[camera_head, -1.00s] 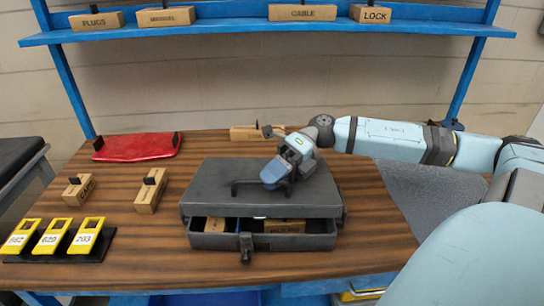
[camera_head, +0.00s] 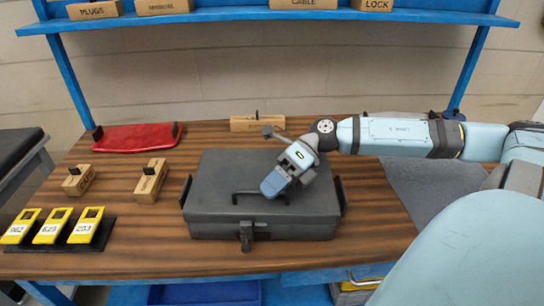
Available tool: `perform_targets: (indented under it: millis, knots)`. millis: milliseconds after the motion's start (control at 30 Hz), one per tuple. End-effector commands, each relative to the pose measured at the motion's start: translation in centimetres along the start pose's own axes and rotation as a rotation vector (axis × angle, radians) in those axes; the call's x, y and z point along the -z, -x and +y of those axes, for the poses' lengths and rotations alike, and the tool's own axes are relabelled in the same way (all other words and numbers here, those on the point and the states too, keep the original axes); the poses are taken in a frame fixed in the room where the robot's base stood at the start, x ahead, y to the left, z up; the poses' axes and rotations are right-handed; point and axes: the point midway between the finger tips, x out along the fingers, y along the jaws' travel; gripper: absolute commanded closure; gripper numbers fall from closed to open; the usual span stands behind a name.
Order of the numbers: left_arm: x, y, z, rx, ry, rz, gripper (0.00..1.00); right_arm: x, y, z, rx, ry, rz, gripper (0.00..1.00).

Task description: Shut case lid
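The dark grey case (camera_head: 263,226) sits on the middle of the wooden table. Its lid (camera_head: 218,175) lies down flat on the body, with no gap visible at the front. A latch (camera_head: 246,237) hangs at the front middle, and a black handle shows on top. My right gripper (camera_head: 270,190) is over the lid, pointing down towards its middle beside the handle, and seems to touch or nearly touch it. Its fingers look close together, but their gap is hidden from this side. My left gripper is not in view. The inside of the case is hidden.
Yellow numbered devices (camera_head: 50,228) stand in a black holder at the left front. Wooden blocks (camera_head: 150,181) stand left of the case, and another (camera_head: 257,123) lies behind it. A blue shelf (camera_head: 270,18) spans the back.

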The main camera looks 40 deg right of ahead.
Motion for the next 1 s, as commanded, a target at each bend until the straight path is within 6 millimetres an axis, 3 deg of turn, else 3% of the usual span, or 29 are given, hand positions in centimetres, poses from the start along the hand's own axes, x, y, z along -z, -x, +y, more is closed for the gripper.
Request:
perform_targets:
  millis: [467, 767, 1000]
  knots:
    - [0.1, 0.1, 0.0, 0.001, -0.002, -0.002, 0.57, 0.1, 0.5, -0.1, 0.000, -0.006, 0.002, 0.77]
    - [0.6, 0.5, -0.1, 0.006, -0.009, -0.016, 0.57, 0.1, 3.3, 0.1, 0.000, -0.008, 0.003, 0.77]
    - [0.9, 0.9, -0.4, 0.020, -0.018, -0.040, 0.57, -0.1, 6.7, 0.2, -0.002, -0.007, -0.002, 0.77]
